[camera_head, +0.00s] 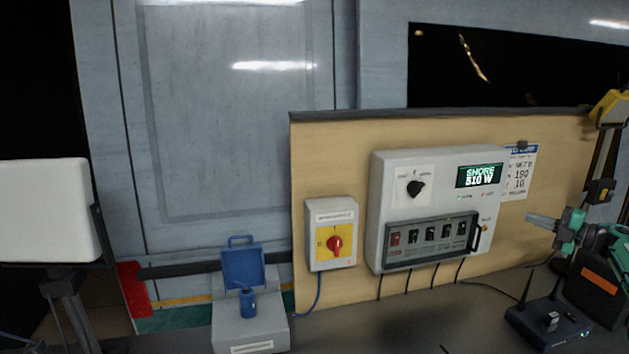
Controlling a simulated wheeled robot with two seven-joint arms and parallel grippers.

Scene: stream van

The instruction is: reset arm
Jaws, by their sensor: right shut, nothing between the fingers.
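My right gripper (541,223) is at the right side of the view, in front of the wooden panel and to the right of the white control box. Its grey fingers point left and are shut with nothing between them. It is in the air above a dark router-like box and touches nothing that I can see. My left gripper is not in view.
The white control box (384,170) with a lit display hangs on the wooden panel (330,150). A red-and-yellow rotary switch (334,244) is to its left. A blue open-lidded item (242,268) stands on a grey box (250,329). The router-like box (545,325) has raised antennas.

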